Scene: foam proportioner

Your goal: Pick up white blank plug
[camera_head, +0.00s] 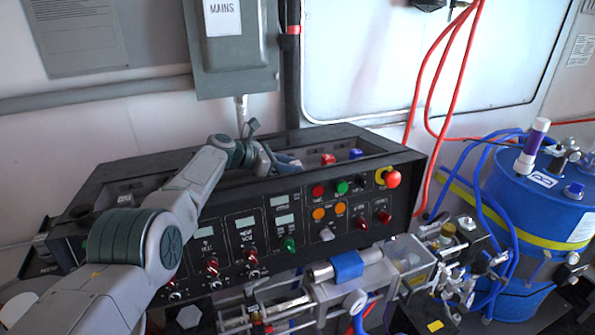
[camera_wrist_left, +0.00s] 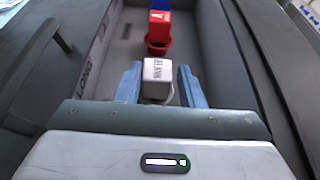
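The white blank plug (camera_wrist_left: 158,70), with "BLANK" printed on it, stands in the tray recess in the left wrist view. My left gripper (camera_wrist_left: 159,72) has its two blue fingers on either side of the plug, with a narrow gap showing on each side. It looks open around the plug rather than shut on it. In the head view my left gripper (camera_head: 284,161) reaches down into the recess on top of the black console, and I cannot make out the white plug there. My right gripper is not in view.
A red plug (camera_wrist_left: 158,30) and a blue plug (camera_wrist_left: 160,5) stand in line beyond the white one. The recess walls (camera_wrist_left: 215,60) run close on both sides. The console (camera_head: 240,245) carries buttons and displays. A blue drum (camera_head: 540,215) stands at right.

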